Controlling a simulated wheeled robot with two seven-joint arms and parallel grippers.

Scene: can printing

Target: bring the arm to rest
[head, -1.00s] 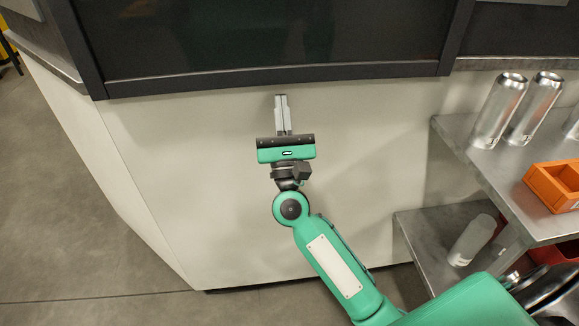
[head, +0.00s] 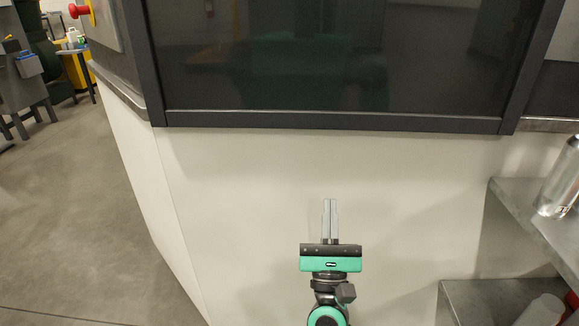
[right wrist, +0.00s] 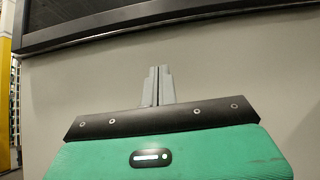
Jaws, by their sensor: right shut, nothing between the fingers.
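My right gripper (head: 330,215) is at the lower middle of the head view, in front of the white lower panel of the machine (head: 250,180). Its two grey fingers are together and point at the panel, with nothing between them. In the right wrist view the shut fingers (right wrist: 157,86) also show empty, below the dark window frame. Most of the right arm is out of the head view below. My left gripper is not in view.
A dark window (head: 330,60) in a black frame is above my right gripper. At the right, a metal shelf (head: 515,200) holds a silver can (head: 562,180); a paler can (head: 541,311) is on the lower shelf. A red button (head: 79,10) is at the upper left.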

